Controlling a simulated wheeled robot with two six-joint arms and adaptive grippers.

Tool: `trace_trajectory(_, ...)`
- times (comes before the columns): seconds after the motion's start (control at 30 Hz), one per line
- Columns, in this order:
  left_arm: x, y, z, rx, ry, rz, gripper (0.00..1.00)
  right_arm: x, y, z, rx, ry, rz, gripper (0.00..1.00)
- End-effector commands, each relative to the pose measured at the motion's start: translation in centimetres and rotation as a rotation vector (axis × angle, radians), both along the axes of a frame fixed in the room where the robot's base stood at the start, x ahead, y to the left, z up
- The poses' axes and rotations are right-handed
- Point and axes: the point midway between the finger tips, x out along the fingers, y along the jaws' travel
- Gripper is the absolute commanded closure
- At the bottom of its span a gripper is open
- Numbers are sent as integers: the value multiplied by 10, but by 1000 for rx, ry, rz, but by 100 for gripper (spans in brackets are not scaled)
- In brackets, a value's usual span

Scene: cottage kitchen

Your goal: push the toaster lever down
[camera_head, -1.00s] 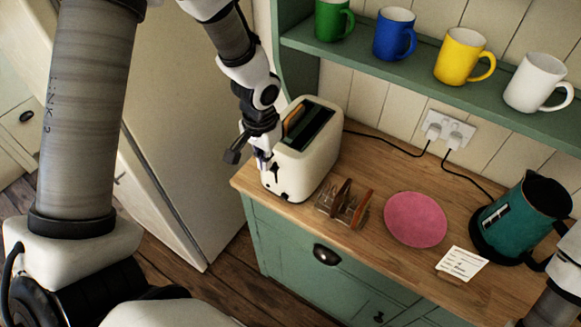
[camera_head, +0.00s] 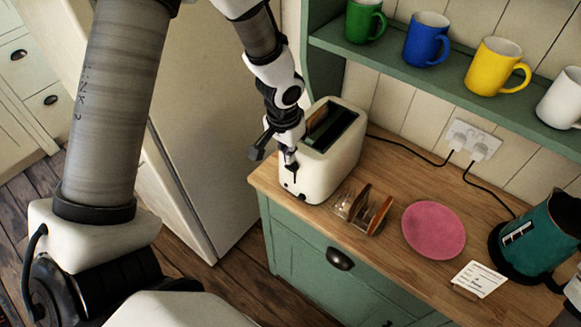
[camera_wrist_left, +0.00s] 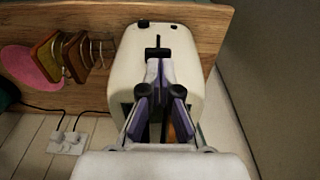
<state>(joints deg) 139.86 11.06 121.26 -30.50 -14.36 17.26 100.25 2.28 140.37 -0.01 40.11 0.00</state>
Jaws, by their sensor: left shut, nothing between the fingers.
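The cream toaster (camera_head: 337,165) stands at the left end of the wooden counter, with brown bread showing in a top slot. My left gripper (camera_head: 290,163) is shut and empty at the toaster's narrow front end. In the left wrist view the shut fingertips (camera_wrist_left: 160,67) are right beside the black T-shaped lever (camera_wrist_left: 158,49) on the cream end face. I cannot tell whether they touch the lever. The gripper partly hides the end face and lever in the head view. My right gripper is not in view.
A toast rack (camera_head: 364,208) with brown slices, a pink plate (camera_head: 433,230), a white card (camera_head: 480,279) and a teal kettle (camera_head: 535,235) stand to the right. Mugs sit on the green shelf (camera_head: 425,75) above. A fridge (camera_head: 215,130) is to the left.

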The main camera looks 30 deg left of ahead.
Motion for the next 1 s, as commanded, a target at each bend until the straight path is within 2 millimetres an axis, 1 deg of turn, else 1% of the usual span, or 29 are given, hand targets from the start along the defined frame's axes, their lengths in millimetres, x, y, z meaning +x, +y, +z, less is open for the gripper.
trace_trajectory(0.03,1,0,-11,0,0,0,100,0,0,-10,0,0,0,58)
trace_trajectory(0.17,2,0,-20,0,-1,0,100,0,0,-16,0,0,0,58)
trace_trajectory(0.57,2,0,-22,0,-1,0,100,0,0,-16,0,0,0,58)
trace_trajectory(0.63,2,0,-25,0,-1,0,100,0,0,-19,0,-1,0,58)
trace_trajectory(1.0,2,-1,-71,0,0,1,100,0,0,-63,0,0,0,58)
